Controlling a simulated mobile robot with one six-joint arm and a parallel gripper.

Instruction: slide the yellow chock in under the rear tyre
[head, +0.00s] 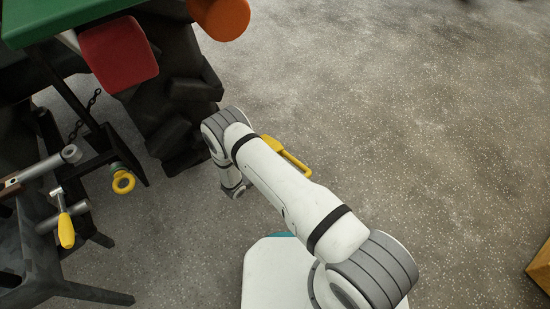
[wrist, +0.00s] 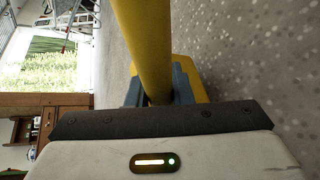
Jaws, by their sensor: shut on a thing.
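The yellow chock (head: 291,158) shows in the head view just right of my arm, which hides part of it. In the wrist view its yellow bar (wrist: 143,45) runs down between the jaws of my gripper (wrist: 158,90), with more yellow behind them. My gripper is shut on this bar; in the head view my arm hides it. The black rear tyre (head: 178,95) with thick lugs stands to the left of the chock in the head view. A gap of floor shows between tyre and visible chock. Where the tyre meets the floor is partly hidden by my arm.
A green fender (head: 60,15), red lamp (head: 118,53) and orange lamp (head: 222,17) overhang the tyre. Hitch parts with a yellow ring (head: 123,182) and a yellow-handled lever (head: 66,230) jut out at left. The speckled floor to the right is mostly clear; a wooden box edge (head: 540,266) shows at far right.

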